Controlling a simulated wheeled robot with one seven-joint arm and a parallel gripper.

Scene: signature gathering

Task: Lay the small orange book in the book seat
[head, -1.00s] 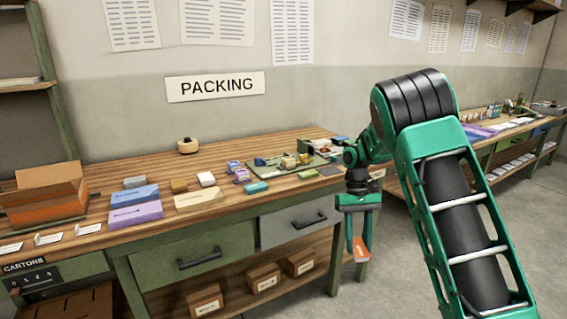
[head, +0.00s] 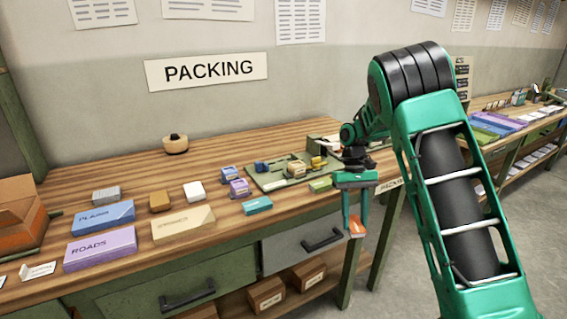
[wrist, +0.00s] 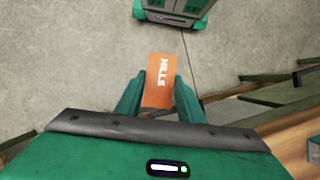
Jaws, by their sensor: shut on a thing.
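The small orange book (wrist: 161,80), lettered HILLS, is held between the fingers of my gripper (wrist: 158,92) in the wrist view. In the head view, the book (head: 357,229) hangs low between the fingers of my gripper (head: 355,217), in front of the bench's right end and over the floor. A flat green board (head: 268,185) with several small things on it lies on the bench, left of my gripper and apart from it. I cannot tell for sure which part is the book seat.
The wooden bench (head: 110,176) carries a blue book (head: 103,217), a purple book (head: 100,247), a cream book (head: 183,223) and several small blocks. A teal block (head: 257,205) lies near the front edge. An open carton (head: 18,217) stands at the left. Grey floor lies right of the bench.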

